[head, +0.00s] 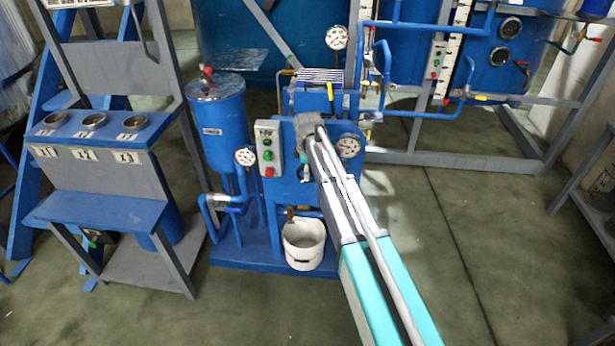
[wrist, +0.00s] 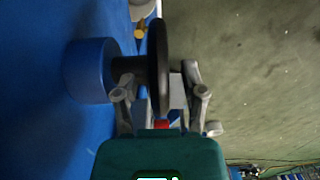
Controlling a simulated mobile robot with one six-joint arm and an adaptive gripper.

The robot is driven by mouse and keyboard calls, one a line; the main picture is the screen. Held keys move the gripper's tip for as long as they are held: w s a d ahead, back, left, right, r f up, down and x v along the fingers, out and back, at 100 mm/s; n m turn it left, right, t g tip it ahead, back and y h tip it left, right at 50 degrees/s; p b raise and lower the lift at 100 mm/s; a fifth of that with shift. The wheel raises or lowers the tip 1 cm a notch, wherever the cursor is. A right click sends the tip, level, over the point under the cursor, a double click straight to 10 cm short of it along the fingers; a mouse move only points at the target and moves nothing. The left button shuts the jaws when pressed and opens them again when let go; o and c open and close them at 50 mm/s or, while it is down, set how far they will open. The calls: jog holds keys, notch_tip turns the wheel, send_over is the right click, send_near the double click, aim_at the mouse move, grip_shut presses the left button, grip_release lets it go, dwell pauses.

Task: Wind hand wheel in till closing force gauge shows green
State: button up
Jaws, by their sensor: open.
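The dark hand wheel (wrist: 158,60) shows nearly edge-on in the wrist view, on a shaft from a blue cylindrical hub (wrist: 90,70). My gripper (wrist: 160,95) is open, one finger on each side of the wheel's lower rim; I cannot tell whether either touches it. In the head view my arm covers the wheel on the blue press unit. A round white gauge (head: 348,146) sits just right of my arm's end, and another gauge (head: 337,37) stands above the unit. I cannot tell which is the closing force gauge, and both are too small to read.
A control box (head: 268,147) with green and red buttons is left of my arm's end. A white bucket (head: 304,244) stands below on the blue base. A blue tank (head: 218,120) and a grey stand (head: 110,160) are on the left. Floor on the right is clear.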

jog(key=shift+f, duration=0.2)
grip_shut()
dwell(0.3)
